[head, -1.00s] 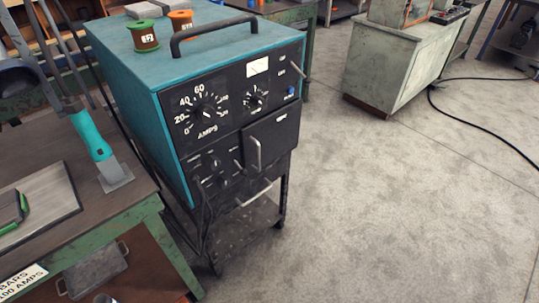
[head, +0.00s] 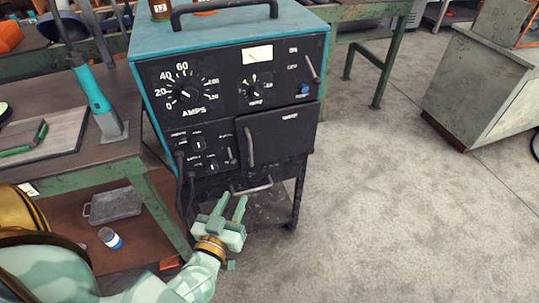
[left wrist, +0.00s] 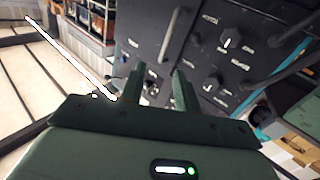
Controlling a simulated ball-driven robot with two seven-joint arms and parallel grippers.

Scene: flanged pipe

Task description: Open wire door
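The wire door (head: 282,136) is a dark panel at the lower right of the welding machine's front, and it looks shut. Its upright grey bar handle (head: 249,147) is on the door's left edge. My left gripper (head: 231,203) is open and empty, below and in front of the door, its fingers pointing up toward the machine and apart from the handle. In the left wrist view the two fingers (left wrist: 158,78) stand apart before the dark front, with a bar handle (left wrist: 174,32) beyond them. My right gripper is not in view.
The teal welding machine (head: 230,32) stands on a dark cart with a lower bar handle (head: 253,187). A green workbench (head: 80,165) stands close on the left, with a grey tin (head: 113,206) on its lower shelf. The concrete floor (head: 400,200) on the right is clear.

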